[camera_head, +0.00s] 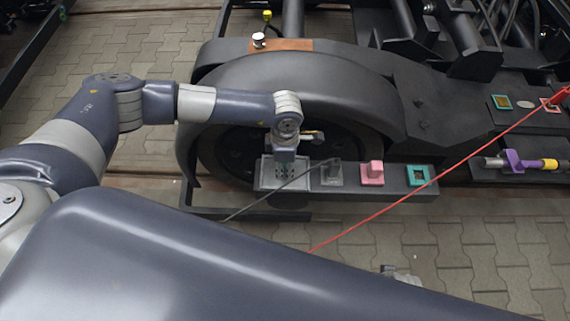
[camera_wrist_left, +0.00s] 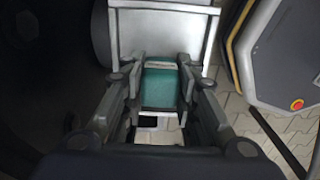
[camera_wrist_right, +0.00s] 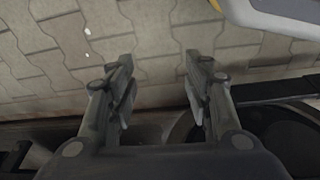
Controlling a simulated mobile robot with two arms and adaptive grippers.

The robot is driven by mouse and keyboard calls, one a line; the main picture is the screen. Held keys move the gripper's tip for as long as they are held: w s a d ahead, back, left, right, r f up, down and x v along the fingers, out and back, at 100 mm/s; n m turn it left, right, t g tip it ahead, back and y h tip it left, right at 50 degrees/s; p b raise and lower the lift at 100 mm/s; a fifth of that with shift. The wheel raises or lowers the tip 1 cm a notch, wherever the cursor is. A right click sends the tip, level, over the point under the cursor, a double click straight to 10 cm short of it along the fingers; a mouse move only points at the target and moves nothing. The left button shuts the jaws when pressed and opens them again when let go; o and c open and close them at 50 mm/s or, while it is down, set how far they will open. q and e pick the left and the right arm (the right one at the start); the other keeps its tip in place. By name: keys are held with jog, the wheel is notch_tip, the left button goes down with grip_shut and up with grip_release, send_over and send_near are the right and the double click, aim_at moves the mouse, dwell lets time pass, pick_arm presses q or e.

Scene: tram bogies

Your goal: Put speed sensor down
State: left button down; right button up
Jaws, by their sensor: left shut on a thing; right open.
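My left gripper (camera_head: 286,152) is over the grey metal tray (camera_head: 262,180) at the left end of a black beam beside the wheel. In the left wrist view my left gripper (camera_wrist_left: 160,85) is shut on a teal block, which I take to be the speed sensor (camera_wrist_left: 160,88). The tray's pale metal (camera_wrist_left: 160,22) shows beyond it. Whether the sensor touches the tray cannot be told; the gripper hides it in the head view. My right gripper (camera_wrist_right: 158,75) is open and empty, above paving in the right wrist view.
Along the beam right of the tray are a dark grey plug (camera_head: 332,172) with a cable, a pink block (camera_head: 372,172) and a teal square socket (camera_head: 418,175). A red cable (camera_head: 400,201) crosses the front. A purple clamp (camera_head: 515,161) lies at the right. The wheel cover (camera_head: 290,80) rises behind.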

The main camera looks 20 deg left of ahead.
pick_arm(q)
jog(key=shift+f, duration=0.1)
pick_arm(e)
jog(key=shift+s, duration=0.15)
pick_arm(q)
jog(key=c, duration=1.5)
grip_release()
jog(key=shift+o, duration=1.3)
pick_arm(e)
jog(key=shift+w+r, duration=0.3)
jog(key=shift+r, duration=0.05)
jog(key=shift+s, duration=0.1)
pick_arm(q)
notch_tip(320, 180, up, 3)
jog(key=shift+w+f+p, duration=0.1)
jog(key=shift+p, duration=0.2)
notch_tip(320, 180, up, 9)
jog(key=shift+r+p, duration=0.2)
jog(key=shift+p, duration=0.2)
pick_arm(e)
jog(key=s+f, duration=0.1)
jog(key=f, duration=0.2)
jog(key=s+f, duration=0.1)
jog(key=f, duration=0.1)
jog(key=shift+s+d, duration=0.2)
jog(key=shift+s, duration=0.15)
